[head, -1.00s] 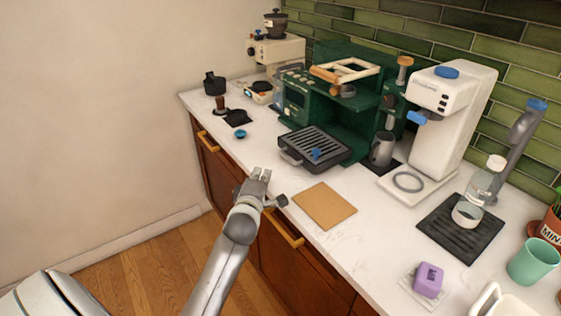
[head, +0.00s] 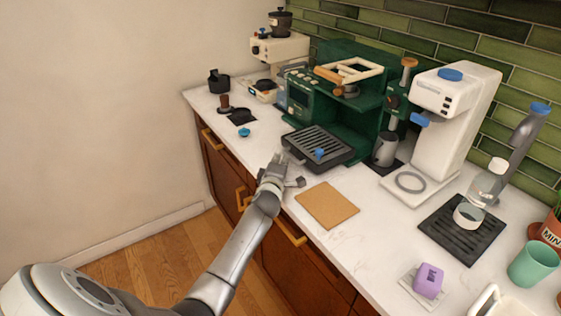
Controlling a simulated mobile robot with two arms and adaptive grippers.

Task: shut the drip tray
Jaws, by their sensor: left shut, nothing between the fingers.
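The drip tray (head: 317,146) is a dark slotted tray that sticks out from the front of the green espresso machine (head: 341,108). My left gripper (head: 280,161) is shut and empty, just in front of the tray's near left edge. I cannot tell whether its fingertips touch the tray. My right gripper is not in view.
A cork mat (head: 327,205) lies on the counter to the right of my left gripper. A white machine (head: 446,120) and a black ribbed mat (head: 461,230) stand farther right. A blue round item (head: 244,132) and a black tamper mat (head: 240,117) lie left of the tray.

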